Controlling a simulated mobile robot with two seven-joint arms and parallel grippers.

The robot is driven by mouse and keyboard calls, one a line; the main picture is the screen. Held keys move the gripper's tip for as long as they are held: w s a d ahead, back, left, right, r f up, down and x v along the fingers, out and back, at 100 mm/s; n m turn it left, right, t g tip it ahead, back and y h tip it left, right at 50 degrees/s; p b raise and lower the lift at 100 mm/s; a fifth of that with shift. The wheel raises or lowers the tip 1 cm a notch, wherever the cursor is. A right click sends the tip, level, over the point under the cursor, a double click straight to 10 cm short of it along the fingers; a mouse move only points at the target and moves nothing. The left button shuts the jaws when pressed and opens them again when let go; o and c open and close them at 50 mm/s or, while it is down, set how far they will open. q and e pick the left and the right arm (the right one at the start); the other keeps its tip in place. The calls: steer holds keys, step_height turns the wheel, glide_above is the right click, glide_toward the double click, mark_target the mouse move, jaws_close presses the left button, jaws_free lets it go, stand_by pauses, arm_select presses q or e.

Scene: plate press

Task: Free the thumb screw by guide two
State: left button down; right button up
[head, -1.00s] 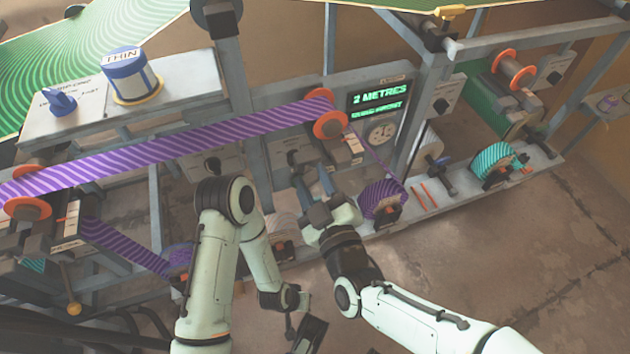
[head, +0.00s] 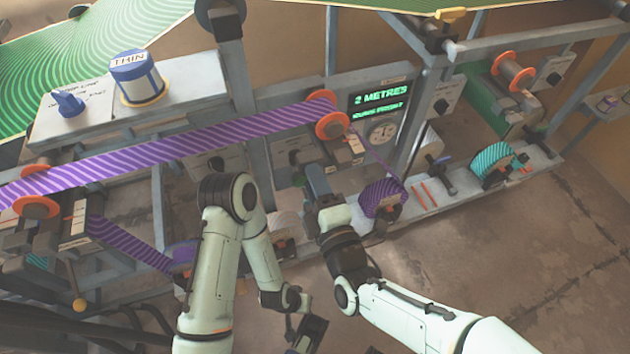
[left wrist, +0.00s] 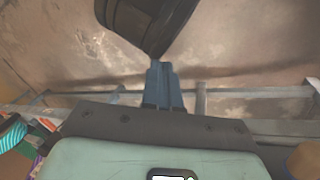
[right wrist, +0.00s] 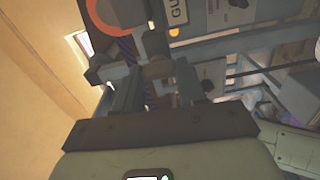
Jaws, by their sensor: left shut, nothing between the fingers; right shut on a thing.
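The guide with orange flanges (head: 332,125) stands right of centre in the head view, with the purple striped web running over it. Its label begins "GU" in the right wrist view (right wrist: 176,12); the number is not readable. My right gripper (head: 316,172) is just below and left of this guide. In the right wrist view its fingers (right wrist: 157,85) stand either side of a small grey knob, the thumb screw (right wrist: 158,68), and are shut on it. In the head view the gripper hides the screw. My left gripper (left wrist: 162,75) is shut and empty, low over the floor.
A purple roll (head: 382,198) sits right of my right gripper, and a teal roll (head: 495,162) lies farther right on the frame's rail. A lit green display (head: 380,102) reads 2 METRES. Bare floor (head: 470,260) is open in front.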

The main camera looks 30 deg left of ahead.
arm_select(q)
steer(key=shift+g+h, duration=0.3)
steer(key=shift+g, duration=0.1)
steer(key=s, duration=0.1)
steer(key=s+d+r+p, duration=0.1)
steer(key=s+r+p, duration=0.1)
steer(key=shift+d+r, duration=0.15)
steer(key=shift+d, duration=0.1)
arm_select(e)
steer(key=n, duration=1.1)
steer(key=shift+f, duration=0.15)
arm_select(q)
steer(key=shift+s, duration=0.1)
arm_select(e)
steer(key=shift+n, duration=0.4)
steer(key=o, duration=1.1)
steer(key=shift+c, duration=0.2)
steer(key=shift+w+d, duration=0.1)
